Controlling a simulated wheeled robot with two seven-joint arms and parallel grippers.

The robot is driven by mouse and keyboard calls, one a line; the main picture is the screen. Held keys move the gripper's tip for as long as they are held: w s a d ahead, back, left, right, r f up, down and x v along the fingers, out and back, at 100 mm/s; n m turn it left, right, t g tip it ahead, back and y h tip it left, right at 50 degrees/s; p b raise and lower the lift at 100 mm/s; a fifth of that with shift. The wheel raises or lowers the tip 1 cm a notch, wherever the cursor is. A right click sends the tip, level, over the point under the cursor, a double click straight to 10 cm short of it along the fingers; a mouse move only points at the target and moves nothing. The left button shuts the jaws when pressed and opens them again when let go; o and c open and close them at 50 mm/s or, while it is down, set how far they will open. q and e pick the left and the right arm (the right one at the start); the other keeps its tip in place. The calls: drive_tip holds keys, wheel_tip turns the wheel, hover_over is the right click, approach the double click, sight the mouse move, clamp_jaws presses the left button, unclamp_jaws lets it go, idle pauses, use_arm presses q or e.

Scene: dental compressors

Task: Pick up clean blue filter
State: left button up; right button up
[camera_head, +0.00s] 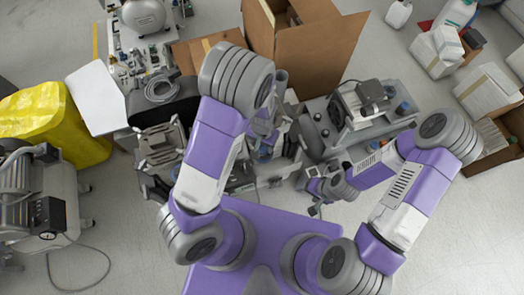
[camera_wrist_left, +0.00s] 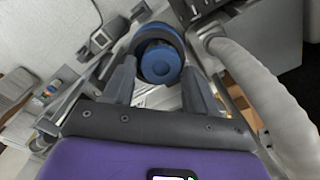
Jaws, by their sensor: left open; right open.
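A round blue filter (camera_wrist_left: 160,62) with a dark rim shows in the left wrist view, between the fingers of my left gripper (camera_wrist_left: 158,72). The fingers are spread on either side of it; whether they touch it I cannot tell. In the head view my left gripper (camera_head: 268,142) is over the cluttered equipment at the centre, partly hidden by its own arm. My right gripper (camera_head: 315,207) is open and empty, low at the centre right, beside the equipment.
A compressor unit (camera_head: 362,108) stands right of centre. A brown cardboard box (camera_head: 315,50) is behind. A yellow bag (camera_head: 55,120) and a grey compressor (camera_head: 40,205) are at the left. A thick grey hose (camera_wrist_left: 262,85) runs close to the left gripper's right finger. Bare floor lies at the lower right.

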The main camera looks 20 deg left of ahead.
use_arm(q)
clamp_jaws()
